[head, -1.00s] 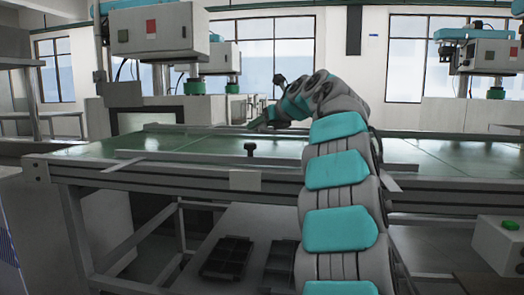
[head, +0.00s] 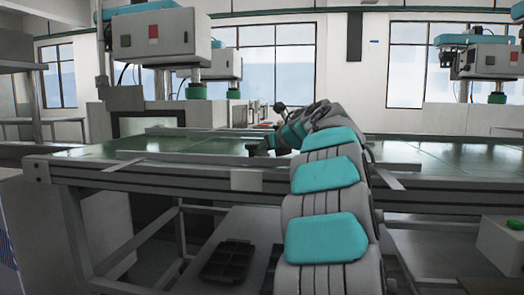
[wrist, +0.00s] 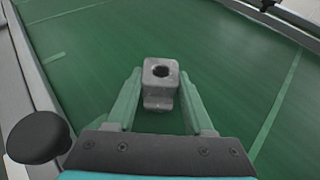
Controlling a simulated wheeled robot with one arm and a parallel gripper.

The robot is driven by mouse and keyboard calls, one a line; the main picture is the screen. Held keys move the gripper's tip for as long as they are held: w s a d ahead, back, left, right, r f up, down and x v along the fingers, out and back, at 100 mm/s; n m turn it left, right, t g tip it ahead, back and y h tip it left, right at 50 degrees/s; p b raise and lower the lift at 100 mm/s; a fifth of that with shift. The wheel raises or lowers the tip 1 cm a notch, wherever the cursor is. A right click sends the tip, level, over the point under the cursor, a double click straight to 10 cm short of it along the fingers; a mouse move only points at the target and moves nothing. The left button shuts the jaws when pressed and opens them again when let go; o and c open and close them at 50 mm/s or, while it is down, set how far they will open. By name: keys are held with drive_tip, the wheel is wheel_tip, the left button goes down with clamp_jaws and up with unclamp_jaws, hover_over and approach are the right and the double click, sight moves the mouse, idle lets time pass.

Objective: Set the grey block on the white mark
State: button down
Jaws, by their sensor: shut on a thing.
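The grey block (wrist: 161,84), with a dark round hole in its top, sits between the two fingers of my gripper (wrist: 160,75) in the wrist view. The fingers are shut on its sides. I cannot tell whether its underside touches the green surface. In the head view my gripper (head: 258,150) is low over the table near its front rail; the block is too small to make out there. I cannot tell whether either is the white mark.
A black round knob (wrist: 36,137) stands at the lower left of the wrist view, close to my gripper. Metal rails (wrist: 35,75) edge the green table (head: 100,152). The green surface beyond the block is clear. Machines (head: 155,36) stand behind.

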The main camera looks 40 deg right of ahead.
drive_tip(key=shift+f, duration=0.15)
drive_tip(key=shift+c, duration=1.4)
unclamp_jaws()
drive_tip(key=shift+s+r, duration=0.1)
drive_tip(key=shift+r, duration=0.15)
drive_tip(key=b+v, duration=0.1)
drive_tip(key=v, duration=1)
drive_tip(key=shift+s, duration=0.4)
